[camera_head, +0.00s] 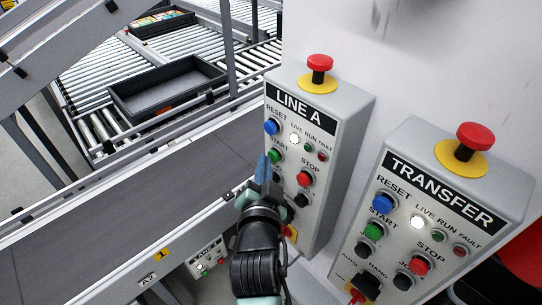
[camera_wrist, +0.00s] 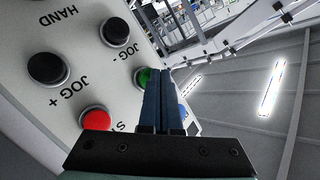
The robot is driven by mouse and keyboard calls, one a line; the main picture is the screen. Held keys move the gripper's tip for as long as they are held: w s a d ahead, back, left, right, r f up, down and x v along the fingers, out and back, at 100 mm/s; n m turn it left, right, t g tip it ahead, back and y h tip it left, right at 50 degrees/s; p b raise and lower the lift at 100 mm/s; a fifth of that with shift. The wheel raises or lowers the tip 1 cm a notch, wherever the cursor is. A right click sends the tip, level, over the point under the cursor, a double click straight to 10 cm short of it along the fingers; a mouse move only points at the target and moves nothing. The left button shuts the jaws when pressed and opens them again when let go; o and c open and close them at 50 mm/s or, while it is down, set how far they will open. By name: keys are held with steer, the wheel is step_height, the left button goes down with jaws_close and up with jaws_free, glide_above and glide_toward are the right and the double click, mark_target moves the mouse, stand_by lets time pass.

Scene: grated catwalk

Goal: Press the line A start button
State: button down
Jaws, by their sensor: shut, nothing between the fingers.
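The LINE A panel (camera_head: 330,130) is a grey box on the white wall, with a red mushroom button on top. Its green start button (camera_head: 274,156) sits under the blue reset button (camera_head: 271,127) and left of the red stop button (camera_head: 304,178). My gripper (camera_head: 263,166) is shut and empty, with its fingertips just left of and below the start button in the head view. In the wrist view the shut fingers (camera_wrist: 164,100) partly cover the green button (camera_wrist: 144,78). I cannot tell whether they touch it.
A similar TRANSFER panel (camera_head: 425,205) stands to the right, with its own green start button (camera_head: 374,231). A grey conveyor belt (camera_head: 110,210) runs along the left. Behind it, a black tray (camera_head: 168,88) sits on a roller conveyor. A smaller panel (camera_head: 207,258) is low down.

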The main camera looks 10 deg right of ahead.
steer(key=shift+w+d, duration=0.35)
steer(key=shift+d, duration=0.15)
stand_by(0.4)
steer(key=shift+a, duration=0.1)
steer(key=shift+s+a, duration=0.75)
steer(key=shift+a, duration=0.15)
